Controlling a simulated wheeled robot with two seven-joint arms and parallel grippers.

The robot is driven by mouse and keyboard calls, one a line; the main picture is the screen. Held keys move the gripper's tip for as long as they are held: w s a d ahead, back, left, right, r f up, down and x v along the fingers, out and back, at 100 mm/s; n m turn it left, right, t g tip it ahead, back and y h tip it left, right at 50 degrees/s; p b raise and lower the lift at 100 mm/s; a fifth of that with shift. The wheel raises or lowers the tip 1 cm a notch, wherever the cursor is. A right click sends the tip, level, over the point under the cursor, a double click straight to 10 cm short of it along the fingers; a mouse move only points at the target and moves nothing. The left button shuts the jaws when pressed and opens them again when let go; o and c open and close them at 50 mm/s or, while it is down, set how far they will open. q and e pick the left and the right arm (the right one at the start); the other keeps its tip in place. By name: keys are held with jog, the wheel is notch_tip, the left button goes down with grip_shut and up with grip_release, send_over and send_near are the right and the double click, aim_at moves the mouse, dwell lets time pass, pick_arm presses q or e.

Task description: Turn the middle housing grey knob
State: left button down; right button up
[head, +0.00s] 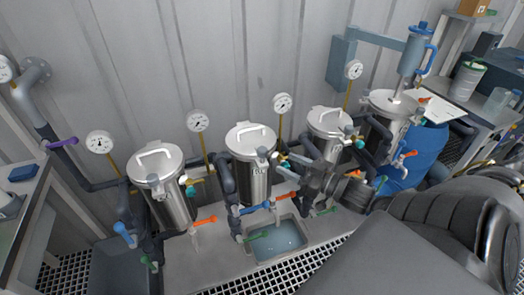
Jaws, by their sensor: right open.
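The middle housing (253,180) is an upright steel vessel with a handled lid (250,134), between two similar housings. A small grey knob (262,152) shows at its upper right front, beside a teal fitting (275,155). My right arm comes in from the right. My right gripper (287,166) is open, just right of the middle housing and a little to the right of the grey knob. It looks empty and apart from the knob, though exact depth is hard to tell. My left gripper is out of view.
The left housing (172,208) and right housing (325,122) flank the middle one, with pressure gauges behind. Orange, green and blue valve handles and dark pipes crowd the front, above a small sink (279,240). A blue barrel (428,150) stands at the right.

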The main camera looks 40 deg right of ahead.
aim_at(262, 149)
jog(key=x, duration=1)
jog(key=shift+w+p, duration=0.2)
jog(key=shift+p, duration=0.15)
jog(key=shift+c, duration=0.4)
jog(key=c, duration=0.9)
